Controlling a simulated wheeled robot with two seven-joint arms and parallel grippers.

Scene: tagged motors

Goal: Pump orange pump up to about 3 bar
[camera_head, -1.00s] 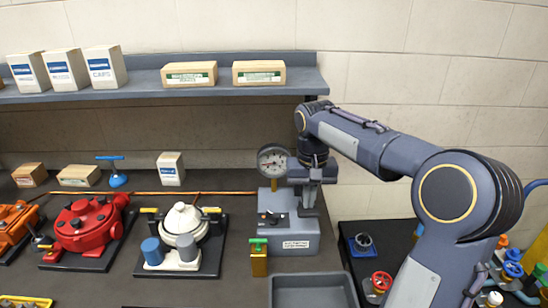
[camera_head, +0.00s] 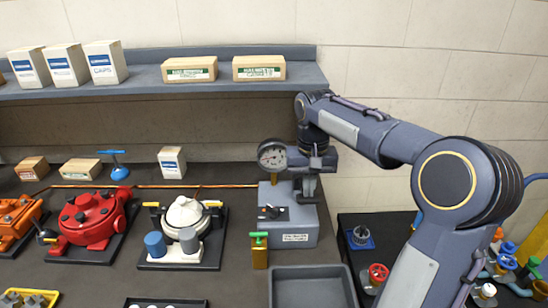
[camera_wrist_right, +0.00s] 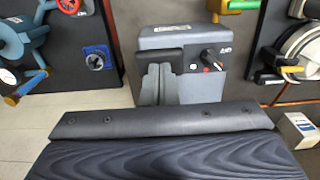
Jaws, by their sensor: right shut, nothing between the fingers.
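The orange pump (camera_head: 12,222) is at the far left of the head view, partly cut off by the frame edge. A grey test box (camera_head: 292,228) stands right of centre, with a round dial gauge (camera_head: 271,155) on a yellow stem. The needle reading is too small to tell. My right gripper (camera_head: 307,197) is shut and empty, pointing down over the right part of this box. In the wrist view its fingers (camera_wrist_right: 166,85) are against or just above a dark block on the box (camera_wrist_right: 218,88); contact cannot be told. A black knob (camera_wrist_right: 212,57) and a red button show beside them. My left gripper is not in view.
A red pump (camera_head: 92,220) and a white pump (camera_head: 184,213) stand left of the box. A blue T-handle (camera_head: 117,168) is behind them, and an orange line runs along the back. An empty grey tray (camera_head: 312,271) and a green-topped yellow valve (camera_head: 259,252) are in front.

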